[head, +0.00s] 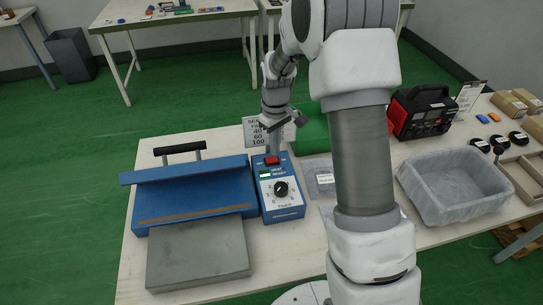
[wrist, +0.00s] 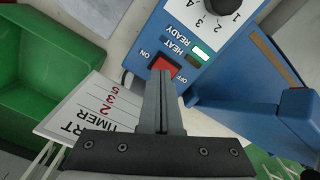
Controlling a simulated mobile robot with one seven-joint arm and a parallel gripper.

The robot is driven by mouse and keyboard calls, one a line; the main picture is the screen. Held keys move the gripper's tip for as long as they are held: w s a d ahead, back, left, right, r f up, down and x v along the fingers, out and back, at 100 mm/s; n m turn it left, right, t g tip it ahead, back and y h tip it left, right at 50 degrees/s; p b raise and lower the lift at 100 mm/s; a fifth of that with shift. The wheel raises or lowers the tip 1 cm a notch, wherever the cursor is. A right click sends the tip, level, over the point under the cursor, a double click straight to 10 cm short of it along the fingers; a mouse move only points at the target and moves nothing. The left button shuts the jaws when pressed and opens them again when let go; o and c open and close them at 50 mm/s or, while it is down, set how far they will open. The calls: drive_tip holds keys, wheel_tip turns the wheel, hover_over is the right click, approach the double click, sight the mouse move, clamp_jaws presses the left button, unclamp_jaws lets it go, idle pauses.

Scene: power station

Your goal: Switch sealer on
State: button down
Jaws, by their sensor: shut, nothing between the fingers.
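The sealer's blue control box (head: 283,200) stands on the table, joined to the right of the blue sealer body (head: 190,195). Its red rocker switch (wrist: 166,65), marked ON and OFF, is on the box's top end; it also shows in the head view (head: 271,160). A small pale green lamp (wrist: 201,51) sits near the HEAT and READY labels. My gripper (wrist: 161,77) is shut and empty, pointing down with its tips over the switch's edge. The tips hide part of the switch; I cannot tell whether they touch it.
A sign card (wrist: 90,110) stands behind the control box, close to my gripper. A green bin (wrist: 45,75) is beside it. A grey-lined tray (head: 455,187) and a red-black power unit (head: 421,112) stand to the right. A grey plate (head: 198,255) lies before the sealer.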

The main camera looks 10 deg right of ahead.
drive_tip(key=shift+r+p, duration=1.35)
drive_tip(key=shift+r, duration=1)
wheel_tip(320, 180, up, 10)
drive_tip(key=m+t, duration=0.1)
hover_over(275, 159)
drive_tip(key=s, duration=0.5)
drive_tip(key=s+r+m+t, duration=0.2)
drive_tip(key=s+r, duration=0.5)
drive_tip(key=s+r+m+t, duration=0.2)
drive_tip(key=s+r+m, duration=0.1)
drive_tip(key=s, duration=1.2)
drive_tip(key=shift+r+t, duration=0.3)
drive_tip(key=shift+r, duration=0.2)
